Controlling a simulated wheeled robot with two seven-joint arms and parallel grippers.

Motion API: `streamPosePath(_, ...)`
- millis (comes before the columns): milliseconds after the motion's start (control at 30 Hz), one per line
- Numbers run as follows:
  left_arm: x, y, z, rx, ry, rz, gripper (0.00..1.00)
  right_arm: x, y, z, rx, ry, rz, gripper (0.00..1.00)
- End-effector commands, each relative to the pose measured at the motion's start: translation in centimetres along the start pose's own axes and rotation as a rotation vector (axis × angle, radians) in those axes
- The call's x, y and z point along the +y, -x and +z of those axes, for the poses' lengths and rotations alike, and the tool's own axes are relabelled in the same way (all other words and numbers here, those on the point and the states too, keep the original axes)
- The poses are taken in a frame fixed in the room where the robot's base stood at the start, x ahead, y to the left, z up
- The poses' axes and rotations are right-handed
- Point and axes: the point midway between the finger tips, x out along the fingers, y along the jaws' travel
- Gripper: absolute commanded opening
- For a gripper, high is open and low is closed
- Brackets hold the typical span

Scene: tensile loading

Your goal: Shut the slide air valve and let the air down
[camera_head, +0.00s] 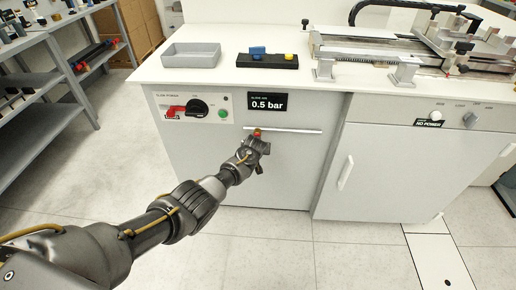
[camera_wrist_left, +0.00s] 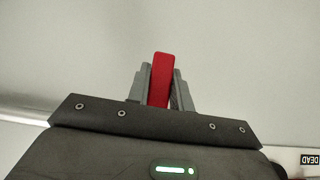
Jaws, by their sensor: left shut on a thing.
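My left gripper (camera_head: 256,140) is at the front of the white cabinet, just under a black display (camera_head: 268,101) that reads "SLIDE AIR" and "0.5 bar". The valve's body and pivot are hidden behind the gripper. My right gripper is not in view.
A horizontal silver rail (camera_head: 300,131) crosses the cabinet front. A "NO POWER" label (camera_head: 430,123) is on the right cabinet. Shelves (camera_head: 70,75) stand left.

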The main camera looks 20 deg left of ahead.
Motion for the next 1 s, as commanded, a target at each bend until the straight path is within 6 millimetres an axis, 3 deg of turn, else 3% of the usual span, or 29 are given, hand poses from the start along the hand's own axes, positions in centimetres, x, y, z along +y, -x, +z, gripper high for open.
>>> streamPosePath(400, -0.1, 0.0, 0.0, 0.000, -0.007, -0.004, 0.00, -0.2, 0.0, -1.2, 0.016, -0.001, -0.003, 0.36)
streamPosePath(433, -0.1, 0.0, 0.0, 0.000, -0.007, -0.004, 0.26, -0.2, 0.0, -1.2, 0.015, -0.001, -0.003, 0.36)
streamPosePath(567, -0.1, 0.0, 0.0, 0.000, -0.006, -0.004, 0.43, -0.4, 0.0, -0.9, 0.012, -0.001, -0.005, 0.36)
streamPosePath(1000, -0.1, 0.9, -0.1, 0.001, -0.005, -0.004, 0.44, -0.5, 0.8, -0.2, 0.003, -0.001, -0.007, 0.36)
